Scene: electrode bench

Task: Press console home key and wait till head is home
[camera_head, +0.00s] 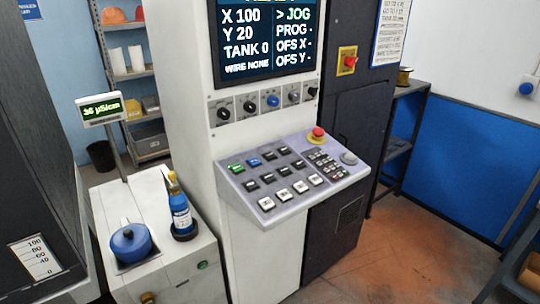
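The console keypad (323,193) slopes out from the front of a tall white cabinet. It has a green key (236,167), a blue key (254,162), several black keys and a row of white keys (283,195). The key labels are too small to read, so I cannot tell which is the home key. The screen (264,40) above reads X 100, Y 20, TANK 0, WIRE NONE, > JOG, PROG -, OFS X -, OFS Y -. Its top line is cut off. The machine head cannot be made out. Neither gripper is in view.
A red emergency button (317,133) sits on the keypad's back edge, below a row of knobs (249,106). A white cabinet (165,262) at left bears a blue lidded pot (131,243), a blue bottle (180,212) and a meter (101,110). Floor (400,245) at right is clear.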

